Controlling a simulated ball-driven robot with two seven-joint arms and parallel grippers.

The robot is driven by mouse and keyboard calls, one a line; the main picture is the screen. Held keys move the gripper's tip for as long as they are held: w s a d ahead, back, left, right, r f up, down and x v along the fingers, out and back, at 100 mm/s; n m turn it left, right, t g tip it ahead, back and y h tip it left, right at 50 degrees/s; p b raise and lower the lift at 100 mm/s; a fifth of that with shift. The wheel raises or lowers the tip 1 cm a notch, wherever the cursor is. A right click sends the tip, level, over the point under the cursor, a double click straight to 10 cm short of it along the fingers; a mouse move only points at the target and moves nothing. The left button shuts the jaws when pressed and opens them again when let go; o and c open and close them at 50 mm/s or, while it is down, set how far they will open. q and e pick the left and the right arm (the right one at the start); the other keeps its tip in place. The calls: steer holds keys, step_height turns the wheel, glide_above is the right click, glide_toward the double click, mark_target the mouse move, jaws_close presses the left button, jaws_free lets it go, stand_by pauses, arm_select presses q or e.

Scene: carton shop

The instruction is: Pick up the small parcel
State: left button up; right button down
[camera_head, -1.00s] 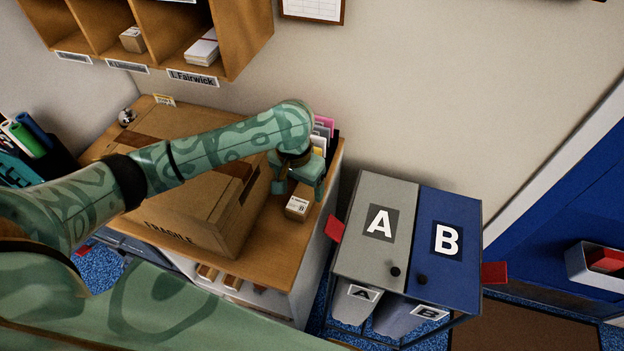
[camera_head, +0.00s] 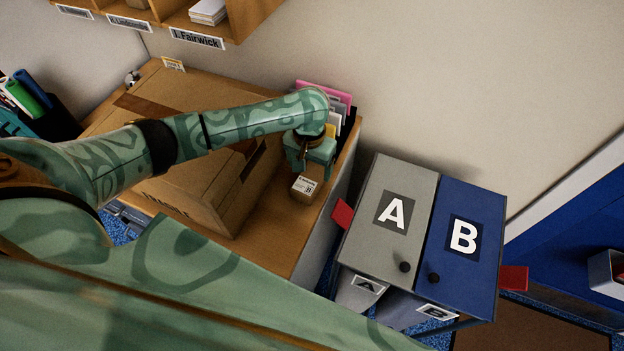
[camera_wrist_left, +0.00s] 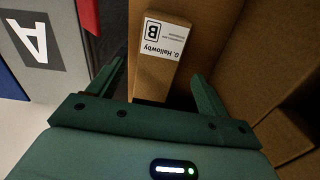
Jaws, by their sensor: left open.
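The small parcel (camera_head: 304,188) is a brown carton with a white label, on the wooden counter (camera_head: 276,236) to the right of the big FRAGILE carton (camera_head: 190,173). My left gripper (camera_head: 311,169) is open and empty, just behind and above the parcel in the head view. In the left wrist view the parcel (camera_wrist_left: 155,72) lies between the two spread fingers of the left gripper (camera_wrist_left: 158,82), with gaps on both sides. Its label reads "G. Hallowby" and "B". My right gripper is not in view.
Coloured folders (camera_head: 335,100) stand behind the gripper. The big carton is close on the parcel's left. Bins A (camera_head: 388,240) and B (camera_head: 460,260) stand to the right of the counter, with a red flag (camera_head: 343,214) near its edge. Shelves hang above.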

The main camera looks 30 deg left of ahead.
mark_target(311, 175)
arm_select(q)
steer(key=f+b, duration=0.1)
steer(key=f, duration=0.1)
steer(key=f+b, duration=0.1)
steer(key=f, duration=0.2)
steer(key=shift+w+d, duration=0.15)
steer(key=shift+d, duration=0.05)
steer(key=shift+r, duration=0.15)
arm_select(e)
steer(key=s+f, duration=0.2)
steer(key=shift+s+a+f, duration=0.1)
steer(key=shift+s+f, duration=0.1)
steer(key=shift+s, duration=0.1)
arm_select(q)
steer(key=c, duration=1.2)
steer(key=shift+o, duration=0.2)
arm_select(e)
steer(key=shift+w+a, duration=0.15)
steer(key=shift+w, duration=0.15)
arm_select(q)
steer(key=shift+r, duration=0.1)
